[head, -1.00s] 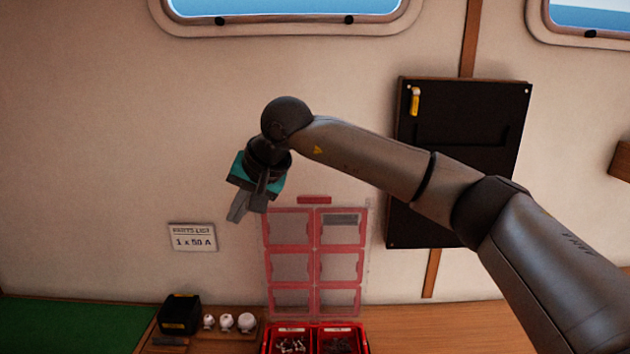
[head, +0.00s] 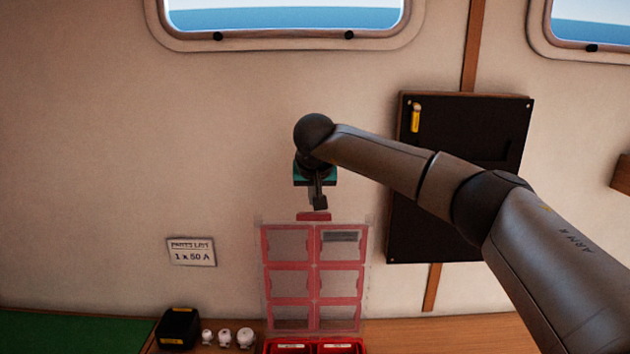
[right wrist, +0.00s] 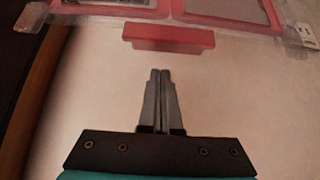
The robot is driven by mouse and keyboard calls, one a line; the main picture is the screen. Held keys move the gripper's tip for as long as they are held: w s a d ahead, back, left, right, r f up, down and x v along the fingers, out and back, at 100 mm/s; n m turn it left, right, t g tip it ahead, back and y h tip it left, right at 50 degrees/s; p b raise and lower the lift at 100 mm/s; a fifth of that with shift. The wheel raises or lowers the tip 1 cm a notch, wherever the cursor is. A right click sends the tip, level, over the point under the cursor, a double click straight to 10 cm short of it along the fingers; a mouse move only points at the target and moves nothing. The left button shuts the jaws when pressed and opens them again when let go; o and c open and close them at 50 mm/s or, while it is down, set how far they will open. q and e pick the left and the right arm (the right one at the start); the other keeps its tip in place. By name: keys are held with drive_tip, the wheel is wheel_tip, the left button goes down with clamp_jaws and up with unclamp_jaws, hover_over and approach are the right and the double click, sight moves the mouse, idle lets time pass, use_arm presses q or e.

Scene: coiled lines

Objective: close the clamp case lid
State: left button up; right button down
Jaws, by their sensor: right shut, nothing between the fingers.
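The clamp case lid (head: 315,281) is a clear panel with red-framed windows. It stands open and upright against the wall, behind the red case (head: 315,346), which is cut off at the bottom of the head view. A red tab (head: 314,216) sits on the lid's top edge and also shows in the right wrist view (right wrist: 169,38). My right gripper (head: 319,204) is shut and empty, just above the tab. In the right wrist view its fingertips (right wrist: 160,72) are together, pointing at the tab with a small gap. My left gripper is not in view.
A black box (head: 178,328) and several small white round items (head: 228,337) stand left of the case on the wooden counter (head: 430,332). A parts list card (head: 191,251) and a black panel (head: 460,180) are on the wall.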

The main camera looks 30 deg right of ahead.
drive_tip(key=shift+s+a+r+p, duration=0.1)
drive_tip(key=shift+s+a, duration=0.2)
drive_tip(key=shift+s, duration=0.3)
drive_tip(key=shift+s+a+p, duration=0.15)
drive_tip(key=shift+s+a, duration=0.15)
drive_tip(key=shift+s, duration=0.35)
drive_tip(key=shift+s+a+r+p, duration=0.1)
drive_tip(key=shift+s+a, duration=0.2)
drive_tip(key=shift+s, duration=0.3)
